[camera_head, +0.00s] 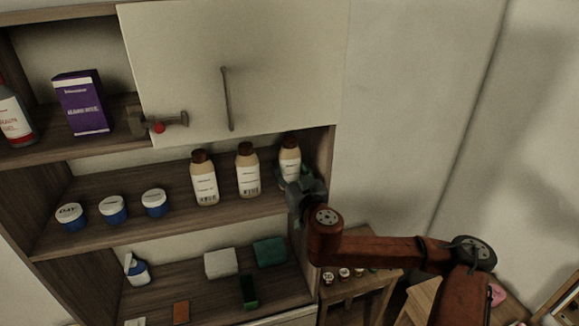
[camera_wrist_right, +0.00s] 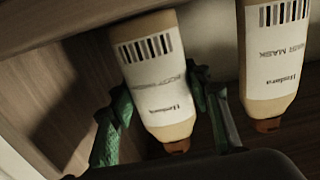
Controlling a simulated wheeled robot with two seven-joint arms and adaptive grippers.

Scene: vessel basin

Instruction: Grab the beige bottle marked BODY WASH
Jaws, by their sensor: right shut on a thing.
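Three beige bottles with brown caps stand on the middle shelf in the head view. The rightmost bottle (camera_head: 290,158) is at my right gripper (camera_head: 291,181), which hides its lower part. In the right wrist view, which is upside down, the green fingers of the right gripper (camera_wrist_right: 160,95) are shut on this bottle (camera_wrist_right: 160,75), one on each side. Its white label carries a barcode and small print that looks like BODY WASH. It leans slightly compared with the HAIR MASK bottle (camera_wrist_right: 271,60) beside it. My left gripper does not show.
The middle bottle (camera_head: 247,170) and left bottle (camera_head: 204,180) stand close by, with blue jars (camera_head: 113,209) farther left. The cabinet side wall (camera_head: 322,160) is close on the right. A closed white door (camera_head: 240,65) is above; a lower shelf holds boxes (camera_head: 221,263).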

